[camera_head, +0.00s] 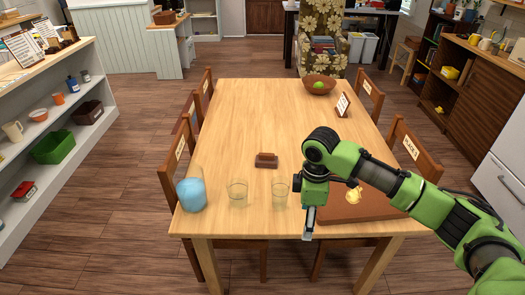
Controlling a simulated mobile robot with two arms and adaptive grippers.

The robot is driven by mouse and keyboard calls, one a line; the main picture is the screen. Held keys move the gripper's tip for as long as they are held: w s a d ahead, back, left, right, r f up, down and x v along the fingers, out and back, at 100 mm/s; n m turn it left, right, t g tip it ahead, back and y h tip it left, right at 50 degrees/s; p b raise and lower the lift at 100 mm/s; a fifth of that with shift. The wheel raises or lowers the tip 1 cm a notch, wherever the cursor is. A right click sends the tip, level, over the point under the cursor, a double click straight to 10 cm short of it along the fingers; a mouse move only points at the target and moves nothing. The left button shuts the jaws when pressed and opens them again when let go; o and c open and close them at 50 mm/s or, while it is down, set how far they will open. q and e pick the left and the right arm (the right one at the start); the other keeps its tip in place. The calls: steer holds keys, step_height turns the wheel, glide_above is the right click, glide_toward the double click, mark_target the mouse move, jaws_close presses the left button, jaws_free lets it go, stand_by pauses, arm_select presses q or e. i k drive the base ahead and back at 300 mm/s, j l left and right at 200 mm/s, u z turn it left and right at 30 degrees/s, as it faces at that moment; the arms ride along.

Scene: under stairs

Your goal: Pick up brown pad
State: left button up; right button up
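A flat brown pad (335,215) lies on the wooden table (235,110) at its front right, partly hidden behind my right arm. A small round gold-coloured thing (353,195) is on it. A smaller, brown block-like thing (266,160) sits near the table's middle. My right gripper (308,236) points down at the left edge of the flat pad, near the table's front edge. It is seen side-on, so I cannot tell its opening or whether it touches the pad. My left gripper is not in view.
Two clear glasses (237,193) (280,194) and a blue cup-like container (191,195) stand left of my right gripper. A brown bowl (319,85) with a green thing and a small sign (343,104) are farther back. Chairs surround the table. The table's back left is clear.

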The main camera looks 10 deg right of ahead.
mark_target(267, 160)
steer(key=i, duration=1.4)
